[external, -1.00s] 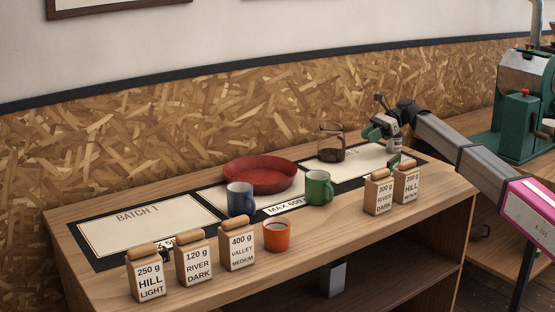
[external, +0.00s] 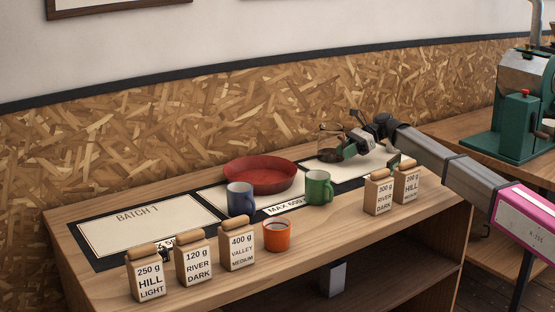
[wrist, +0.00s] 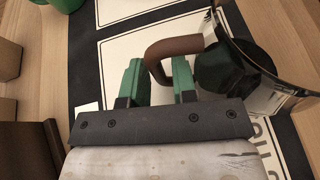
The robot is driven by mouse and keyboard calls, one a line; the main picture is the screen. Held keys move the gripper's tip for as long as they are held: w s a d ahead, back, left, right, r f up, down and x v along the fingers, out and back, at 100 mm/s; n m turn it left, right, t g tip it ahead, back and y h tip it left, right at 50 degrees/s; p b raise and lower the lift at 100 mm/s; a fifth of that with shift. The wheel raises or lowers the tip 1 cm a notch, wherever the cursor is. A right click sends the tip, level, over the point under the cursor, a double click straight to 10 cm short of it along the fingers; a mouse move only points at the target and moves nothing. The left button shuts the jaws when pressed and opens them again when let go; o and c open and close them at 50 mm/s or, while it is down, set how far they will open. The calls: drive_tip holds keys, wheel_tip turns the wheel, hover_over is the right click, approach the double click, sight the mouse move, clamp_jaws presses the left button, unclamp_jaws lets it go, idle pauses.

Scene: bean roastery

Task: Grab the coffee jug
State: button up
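In the wrist view the jug (wrist: 262,55) is at the upper right, cut off by the frame edge. Its brown handle (wrist: 172,46) curves toward my gripper (wrist: 158,65). The green fingers are apart, with the handle's curved end between their tips. The left finger is close to the handle; I cannot tell if it touches. In the external view my gripper (external: 346,152) is at the jug's right side, partly covering it.
A red dish (external: 260,176), a green mug (external: 318,188), a blue mug (external: 240,200) and an orange cup (external: 276,236) stand to the left. Several labelled bags line the front edge, including two near my arm (external: 378,192). The left mat (external: 145,225) is bare.

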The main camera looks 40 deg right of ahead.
clamp_jaws()
drive_tip(key=shift+r, duration=0.1)
idle(0.4)
drive_tip(key=shift+r, duration=0.7)
wheel_tip(320, 180, up, 3)
drive_tip(key=shift+f, duration=0.2)
drive_tip(key=s+a+r, duration=0.5)
drive_tip(key=a+r, duration=0.1)
drive_tip(key=a, duration=0.4)
drive_tip(key=shift+s+r, duration=0.35)
idle(1.6)
